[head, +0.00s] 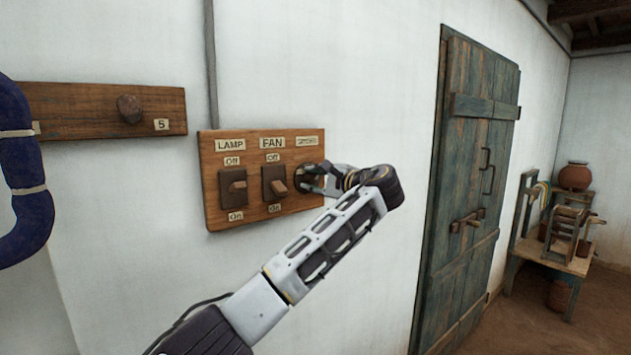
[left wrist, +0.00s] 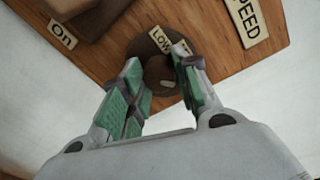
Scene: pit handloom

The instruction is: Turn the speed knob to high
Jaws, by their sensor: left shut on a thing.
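The wooden switch board (head: 222,214) is on the white wall in the head view, with a lamp switch (head: 233,187), a fan switch (head: 274,182) and a speed knob at its right end. The knob (left wrist: 158,72) is round and dark brown in the left wrist view, with a small pale mark on it. A "LOW" label (left wrist: 160,38) and a "SPEED" label (left wrist: 246,22) sit by it. My left gripper (head: 318,178) is at the knob, its green-padded fingers (left wrist: 158,88) on either side of it, shut on it. The fingers partly hide the knob. My right gripper is not in view.
A wooden peg rail (head: 75,108) marked "5" is on the wall at left. A closed blue-green door (head: 465,190) stands right of the board. A wooden table (head: 560,258) with a clay pot (head: 575,176) is at far right.

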